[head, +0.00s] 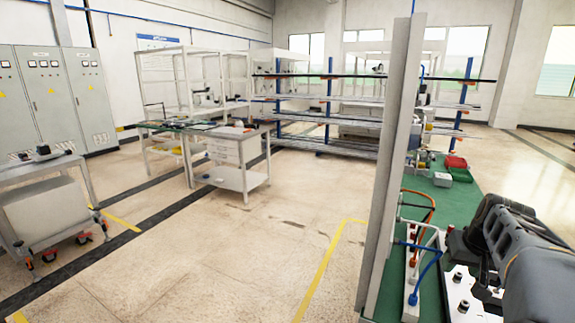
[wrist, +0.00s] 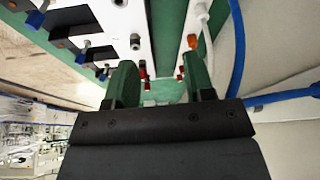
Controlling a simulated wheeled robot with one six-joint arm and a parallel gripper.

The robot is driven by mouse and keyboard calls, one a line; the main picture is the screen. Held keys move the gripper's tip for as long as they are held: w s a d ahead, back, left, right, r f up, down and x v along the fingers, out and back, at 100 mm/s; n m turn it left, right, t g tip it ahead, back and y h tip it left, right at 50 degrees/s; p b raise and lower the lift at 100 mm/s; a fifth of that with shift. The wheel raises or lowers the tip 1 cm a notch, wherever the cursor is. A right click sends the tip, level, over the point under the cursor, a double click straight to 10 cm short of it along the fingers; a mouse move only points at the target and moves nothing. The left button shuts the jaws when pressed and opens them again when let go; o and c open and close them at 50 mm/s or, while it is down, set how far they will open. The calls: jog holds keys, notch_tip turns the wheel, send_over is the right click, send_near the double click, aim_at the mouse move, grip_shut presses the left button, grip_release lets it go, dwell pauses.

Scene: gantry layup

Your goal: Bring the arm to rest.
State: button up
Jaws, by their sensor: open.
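My gripper (wrist: 160,85) shows in the wrist view with its two dark green fingers apart and nothing between them. Behind the fingers are a white plate (wrist: 122,22) with round fittings and a green surface (wrist: 168,30). I cannot tell how far the fingers are from them. In the head view, my dark arm is at the lower right, over the green bench (head: 458,200). The fingertips cannot be made out there.
A tall grey post (head: 388,160) stands left of the bench. Orange and blue hoses (head: 428,262) rise near the arm; a blue hose (wrist: 285,96) runs right of the gripper. A red bin (head: 456,162) sits farther back. Open floor (head: 240,245) lies left.

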jog(key=s+a+n+p, duration=0.1)
jog(key=s+a+p, duration=0.2)
jog(key=s+a, duration=0.3)
jog(key=s+a+n+p, duration=0.2)
jog(key=s+a+p, duration=0.2)
jog(key=a, duration=1.2)
jog(key=shift+s+a+f+n+g+y, duration=0.3)
jog(key=shift+s+f+y, duration=0.15)
jog(key=shift+s, duration=0.65)
